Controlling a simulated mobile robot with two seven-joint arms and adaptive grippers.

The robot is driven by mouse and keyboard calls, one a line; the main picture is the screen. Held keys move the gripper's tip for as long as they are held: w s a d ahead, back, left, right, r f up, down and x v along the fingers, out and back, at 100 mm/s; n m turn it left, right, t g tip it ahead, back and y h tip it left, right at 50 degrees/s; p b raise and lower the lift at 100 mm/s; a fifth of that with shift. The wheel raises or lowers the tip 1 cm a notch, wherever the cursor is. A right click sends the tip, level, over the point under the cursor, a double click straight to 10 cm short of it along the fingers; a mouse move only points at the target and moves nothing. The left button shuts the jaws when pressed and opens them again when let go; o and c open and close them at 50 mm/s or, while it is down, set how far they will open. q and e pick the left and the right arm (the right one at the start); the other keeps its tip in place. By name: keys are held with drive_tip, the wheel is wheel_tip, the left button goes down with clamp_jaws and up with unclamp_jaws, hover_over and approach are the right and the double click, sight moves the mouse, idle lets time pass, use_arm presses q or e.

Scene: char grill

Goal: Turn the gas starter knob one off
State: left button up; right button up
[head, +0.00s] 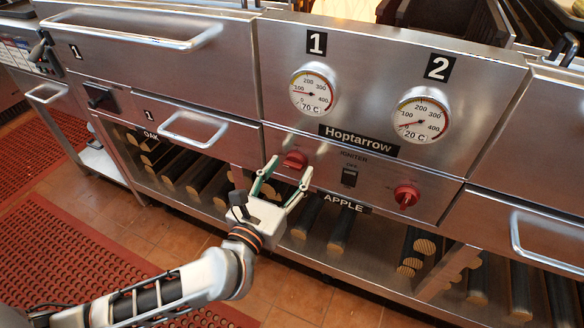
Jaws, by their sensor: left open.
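Two red knobs sit on the grill's lower front panel. The left red knob (294,160) is below the dial marked 1 (314,90), left of the igniter switch (349,177). The right red knob (406,196) is below the dial marked 2 (422,115). My left gripper (289,176) is open and empty. My right gripper is not in view.
Drawer handles (194,128) stick out left of the panel, and another handle (545,241) sticks out at the right. Logs (341,229) lie on the open shelf below. A red mat (75,265) covers part of the tiled floor, which is clear.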

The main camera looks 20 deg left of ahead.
use_arm(q)
drive_tip(key=shift+w, duration=0.8)
